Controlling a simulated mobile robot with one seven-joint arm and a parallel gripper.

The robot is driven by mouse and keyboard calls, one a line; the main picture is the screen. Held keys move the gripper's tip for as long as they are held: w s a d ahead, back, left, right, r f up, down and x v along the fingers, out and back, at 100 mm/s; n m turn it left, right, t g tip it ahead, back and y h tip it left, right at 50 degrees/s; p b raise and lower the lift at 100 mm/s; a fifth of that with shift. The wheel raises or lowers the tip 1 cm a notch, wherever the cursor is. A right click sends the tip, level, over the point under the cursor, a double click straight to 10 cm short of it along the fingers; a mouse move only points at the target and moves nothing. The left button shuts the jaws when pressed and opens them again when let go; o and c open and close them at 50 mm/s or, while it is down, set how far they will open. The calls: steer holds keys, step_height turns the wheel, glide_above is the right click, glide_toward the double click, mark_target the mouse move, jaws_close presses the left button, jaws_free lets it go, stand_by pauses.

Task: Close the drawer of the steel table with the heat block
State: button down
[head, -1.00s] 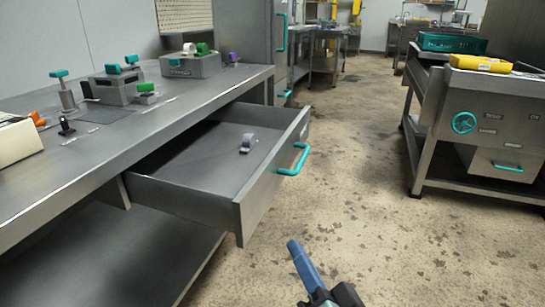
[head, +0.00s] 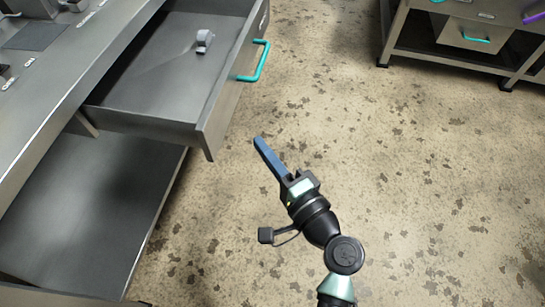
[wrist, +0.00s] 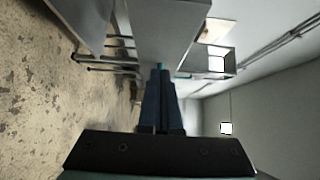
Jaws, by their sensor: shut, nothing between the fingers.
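The steel table (head: 62,92) is at the left in the head view. Its drawer (head: 150,78) is pulled well out, with a small grey item (head: 204,40) lying inside. The drawer's teal handle (head: 256,62) is on the front panel. The heat block is at most partly in view at the upper left edge, and I cannot tell it for sure. My gripper (head: 258,140) is shut and empty. It is in front of the drawer, right of and below the front panel's near corner, apart from it. In the wrist view my closed fingers (wrist: 158,75) show.
A lower shelf (head: 90,205) of the table lies under the drawer. Speckled floor (head: 420,190) is clear to the right of the drawer. Another steel unit (head: 455,55) with a small teal-handled drawer (head: 470,34) stands at the upper right.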

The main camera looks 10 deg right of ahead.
mark_target(222, 118)
steer(key=w+a, duration=0.5)
steer(key=shift+a+b, duration=0.25)
steer(key=shift+b, duration=0.05)
steer(key=shift+w+a, duration=0.1)
steer(key=shift+a, duration=0.05)
steer(key=shift+a, duration=0.1)
